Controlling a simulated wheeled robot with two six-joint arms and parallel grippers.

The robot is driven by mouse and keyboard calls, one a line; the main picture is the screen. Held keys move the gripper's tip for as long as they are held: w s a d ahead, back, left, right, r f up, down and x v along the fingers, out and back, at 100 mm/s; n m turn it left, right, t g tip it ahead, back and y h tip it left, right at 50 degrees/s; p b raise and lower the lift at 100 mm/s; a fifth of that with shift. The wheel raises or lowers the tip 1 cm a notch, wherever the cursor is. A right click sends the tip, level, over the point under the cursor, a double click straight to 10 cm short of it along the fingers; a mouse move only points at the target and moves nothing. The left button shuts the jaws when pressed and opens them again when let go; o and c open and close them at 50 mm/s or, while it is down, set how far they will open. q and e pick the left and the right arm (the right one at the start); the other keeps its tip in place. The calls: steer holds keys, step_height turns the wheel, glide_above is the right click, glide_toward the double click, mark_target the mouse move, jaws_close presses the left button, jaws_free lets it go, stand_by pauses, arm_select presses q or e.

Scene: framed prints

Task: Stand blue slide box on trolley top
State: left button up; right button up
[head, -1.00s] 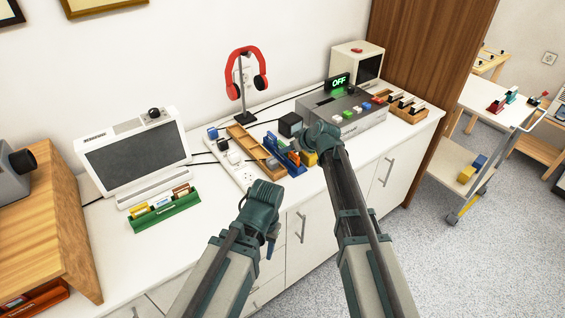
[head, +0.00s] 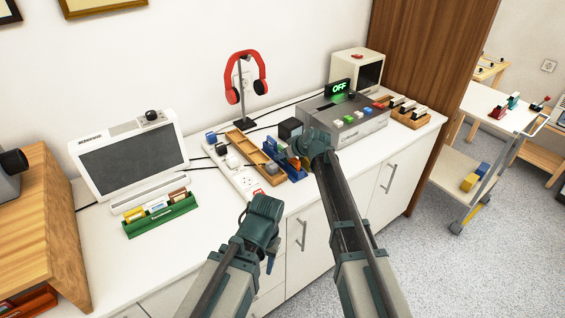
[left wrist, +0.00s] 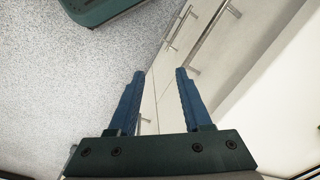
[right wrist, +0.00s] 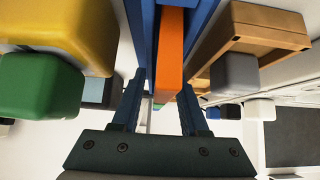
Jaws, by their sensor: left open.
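A blue holder (head: 291,167) stands on the white counter beside a wooden tray; in the right wrist view its blue walls (right wrist: 205,14) flank an orange slab (right wrist: 170,50). I cannot tell whether this or another blue piece is the blue slide box. My right gripper (head: 300,160) is over the holder, partly hiding it; in the right wrist view its fingers (right wrist: 161,85) are apart, with nothing clearly held. My left gripper (head: 270,262) is open and empty, in front of the counter edge; it also shows in the left wrist view (left wrist: 160,80). The trolley top (head: 490,101) is at right, bearing several small items.
A green rack (head: 160,216) with small boxes is at the left. A wooden tray (head: 243,142), power strip (head: 240,178), headphone stand (head: 243,105) and grey button console (head: 350,128) crowd the counter. A blue block (head: 482,169) and a yellow one (head: 469,182) lie on the trolley's lower shelf.

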jaws_close()
steer(key=shift+r, duration=0.1)
step_height(320, 180, up, 14)
steer(key=p, duration=1.3)
steer(key=shift+p, duration=0.4)
